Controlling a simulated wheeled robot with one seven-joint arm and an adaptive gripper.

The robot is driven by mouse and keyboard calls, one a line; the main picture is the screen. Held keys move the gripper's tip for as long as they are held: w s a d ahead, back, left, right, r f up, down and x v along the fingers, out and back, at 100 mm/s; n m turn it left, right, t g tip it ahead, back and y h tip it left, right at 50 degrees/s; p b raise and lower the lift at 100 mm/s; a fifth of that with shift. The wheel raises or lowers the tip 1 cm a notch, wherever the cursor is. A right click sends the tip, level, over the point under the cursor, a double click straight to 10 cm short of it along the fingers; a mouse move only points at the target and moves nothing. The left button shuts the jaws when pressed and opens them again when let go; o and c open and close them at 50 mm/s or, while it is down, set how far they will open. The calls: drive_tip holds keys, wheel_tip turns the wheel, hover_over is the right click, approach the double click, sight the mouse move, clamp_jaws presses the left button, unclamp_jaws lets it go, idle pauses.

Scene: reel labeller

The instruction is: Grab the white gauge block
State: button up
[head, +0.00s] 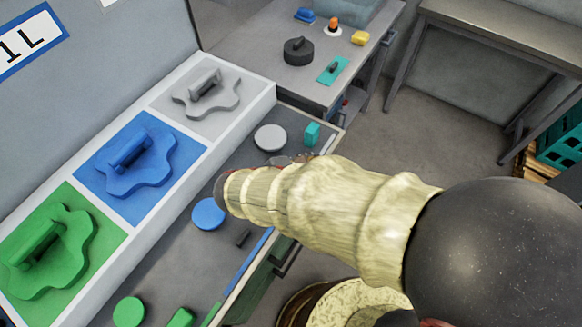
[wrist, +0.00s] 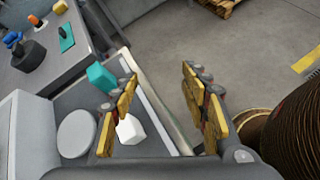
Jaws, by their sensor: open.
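The white gauge block (wrist: 130,130) lies on the grey work surface in the wrist view. It shows just inside the left finger of my gripper (wrist: 160,82), which partly overlaps its left edge. The fingers are spread wide with nothing held between them; the right finger is well apart from the block. I cannot tell the height of the fingers above it. In the head view my arm hides the block and most of the gripper.
A teal block (wrist: 102,77) and a grey disc (wrist: 77,133) are close to the left finger. A blue disc (head: 208,214) lies left of my arm. The raised panel (head: 271,88) with green, blue and grey knobbed shapes runs along the left. Open floor (head: 400,125) lies right.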

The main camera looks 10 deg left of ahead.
drive_tip(key=a+f+n+t, duration=0.1)
drive_tip(key=a+n, duration=0.1)
drive_tip(key=a, duration=0.1)
drive_tip(key=s+a+f+n+t+y, duration=0.1)
drive_tip(key=a+f+n, duration=0.1)
drive_tip(key=a, duration=0.1)
drive_tip(key=s+a+f+n+t, duration=0.1)
drive_tip(key=a+n, duration=0.1)
drive_tip(key=a, duration=0.2)
drive_tip(key=shift+f+n+t+y, duration=0.15)
drive_tip(key=shift+n+t+y, duration=0.25)
drive_tip(key=shift+w+a+f, duration=0.1)
drive_tip(key=shift+a+f, duration=0.1)
drive_tip(key=b+x, duration=0.3)
drive_tip(key=x, duration=0.4)
drive_tip(key=shift+w, duration=0.25)
drive_tip(key=shift+c, duration=0.5)
clamp_jaws()
